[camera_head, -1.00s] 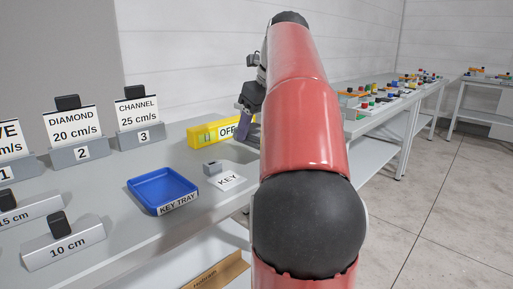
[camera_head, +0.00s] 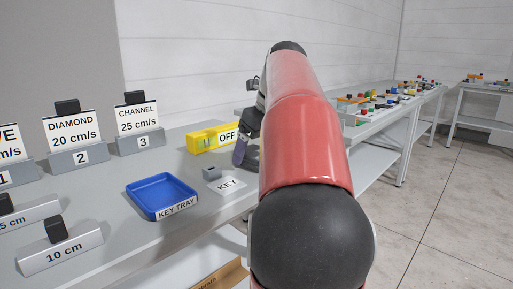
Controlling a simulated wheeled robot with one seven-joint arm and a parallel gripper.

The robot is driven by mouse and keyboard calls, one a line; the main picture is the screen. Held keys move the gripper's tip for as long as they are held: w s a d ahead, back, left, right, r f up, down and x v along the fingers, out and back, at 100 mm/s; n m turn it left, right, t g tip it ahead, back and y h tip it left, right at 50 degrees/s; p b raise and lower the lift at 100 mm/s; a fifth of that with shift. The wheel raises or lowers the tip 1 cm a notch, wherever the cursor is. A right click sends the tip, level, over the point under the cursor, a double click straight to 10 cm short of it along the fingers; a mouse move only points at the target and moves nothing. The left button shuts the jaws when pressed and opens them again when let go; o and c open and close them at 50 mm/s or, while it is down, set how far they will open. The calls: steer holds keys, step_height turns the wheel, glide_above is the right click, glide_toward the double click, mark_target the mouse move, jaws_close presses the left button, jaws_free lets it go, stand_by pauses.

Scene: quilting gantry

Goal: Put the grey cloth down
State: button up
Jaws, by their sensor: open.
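My gripper (camera_head: 246,157) is low over the grey bench, just right of the small grey key block, and partly hidden behind my red arm. Its fingers look dark and purplish, and it is open. I cannot make out a grey cloth for certain; the arm covers the bench to the right of the gripper. Whether the fingers touch the bench top is too small to tell.
The bench (camera_head: 105,218) holds a blue key tray (camera_head: 160,190), the grey key block (camera_head: 211,173) by its KEY label (camera_head: 228,185), a yellow OFF block (camera_head: 205,140), and several numbered sign stands (camera_head: 79,157). Farther tables (camera_head: 375,120) with small coloured parts stand at the right.

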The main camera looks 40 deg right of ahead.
steer(key=shift+f+b, duration=0.25)
steer(key=shift+b, duration=0.15)
steer(key=p+v, duration=0.2)
steer(key=v, duration=0.6)
steer(key=shift+w, duration=0.2)
steer(key=shift+s, duration=0.1)
